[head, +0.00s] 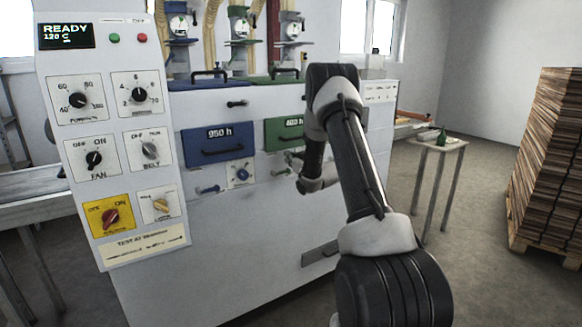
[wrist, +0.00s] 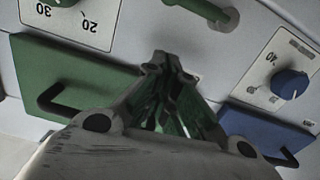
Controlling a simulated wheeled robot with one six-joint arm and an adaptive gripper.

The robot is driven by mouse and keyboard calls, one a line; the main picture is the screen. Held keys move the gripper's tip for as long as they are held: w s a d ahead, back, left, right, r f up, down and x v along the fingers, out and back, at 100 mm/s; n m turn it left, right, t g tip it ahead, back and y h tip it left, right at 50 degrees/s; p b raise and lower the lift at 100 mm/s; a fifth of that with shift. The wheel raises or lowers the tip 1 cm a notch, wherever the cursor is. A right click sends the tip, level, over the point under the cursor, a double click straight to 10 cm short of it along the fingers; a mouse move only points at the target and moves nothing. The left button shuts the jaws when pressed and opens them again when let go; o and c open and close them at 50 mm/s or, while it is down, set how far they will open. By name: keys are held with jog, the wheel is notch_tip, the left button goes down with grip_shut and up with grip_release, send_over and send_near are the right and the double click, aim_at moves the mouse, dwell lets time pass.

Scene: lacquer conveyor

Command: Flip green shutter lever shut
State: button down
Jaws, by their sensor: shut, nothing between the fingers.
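The green shutter lever (wrist: 200,9) is a green bar with a rounded grey end, cut off by the top edge of the wrist view. My gripper (wrist: 165,62) is shut and empty, its fingertips in front of the white machine face. In the picture, the tips are below the lever, with a gap between them. The green panel with a black handle (wrist: 75,82) lies left of and behind the fingers. In the head view, my arm hides most of the area around the green panel (head: 283,133), and I cannot make out the fingertips there.
A blue panel (wrist: 265,128) and a dial with a blue knob (wrist: 290,84) are right of my gripper in the wrist view. The control panel (head: 110,140) stands left in the head view. A small table (head: 438,147) and a stack of boards (head: 550,160) are right.

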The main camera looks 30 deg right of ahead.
jog(key=s, duration=0.9)
jog(key=shift+s+d, duration=0.2)
jog(key=shift+s, duration=0.05)
